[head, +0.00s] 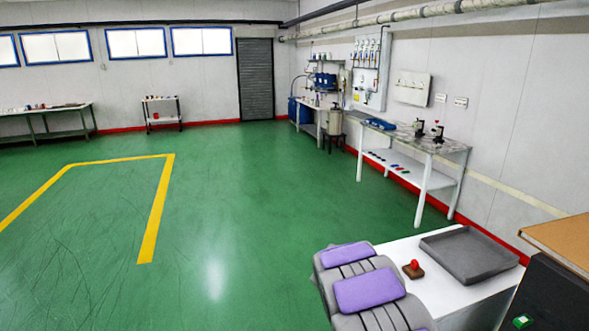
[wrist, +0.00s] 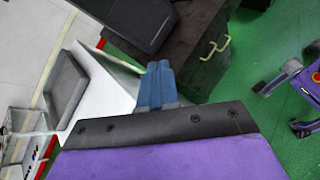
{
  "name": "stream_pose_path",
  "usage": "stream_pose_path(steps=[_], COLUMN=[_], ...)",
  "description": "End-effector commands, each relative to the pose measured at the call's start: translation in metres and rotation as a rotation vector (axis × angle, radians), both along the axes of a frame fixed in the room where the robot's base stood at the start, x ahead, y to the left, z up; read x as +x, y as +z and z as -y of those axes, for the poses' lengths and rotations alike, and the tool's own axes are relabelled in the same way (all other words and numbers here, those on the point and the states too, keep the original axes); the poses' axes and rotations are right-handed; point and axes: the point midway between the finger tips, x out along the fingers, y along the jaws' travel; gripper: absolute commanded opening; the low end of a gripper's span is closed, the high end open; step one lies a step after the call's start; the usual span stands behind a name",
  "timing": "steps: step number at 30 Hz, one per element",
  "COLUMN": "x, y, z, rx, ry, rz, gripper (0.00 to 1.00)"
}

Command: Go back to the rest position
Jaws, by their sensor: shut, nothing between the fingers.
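My gripper (wrist: 159,70) shows in the wrist view, with its two blue fingers together and nothing held between them. Its fingertips point up the picture, beside the white table top (wrist: 105,92) and in front of a dark cabinet (wrist: 205,85). I cannot tell its exact height or whether it touches anything. The fingers are not visible in the head view. The grey tray (head: 467,255) lies on the white table and also shows left of the gripper in the wrist view (wrist: 68,88). A red-knobbed brown stamp-like object (head: 413,269) sits left of the tray.
A dark cabinet with a brown top (head: 565,243) stands at the lower right. A metal workbench (head: 415,142) with a lower shelf stands along the right wall. The green floor (head: 225,225) is clear at centre and left, with a yellow marking (head: 155,210). Farther tables line the back.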

Motion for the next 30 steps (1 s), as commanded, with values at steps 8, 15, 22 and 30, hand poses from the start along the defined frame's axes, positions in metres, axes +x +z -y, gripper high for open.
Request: stream_pose_path(steps=[8,15,22,30], x=[-0.081,-0.151,-0.214,-0.282], y=[0.043,0.063,0.074,0.078], z=[-0.012,-0.037,-0.073,-0.123], rx=[0.141,0.278,0.418,0.593], ry=[-0.221,-0.402,-0.564,-0.741], rz=[0.150,0.264,0.358,0.445], gripper=[0.00,0.00,0.00,0.00])
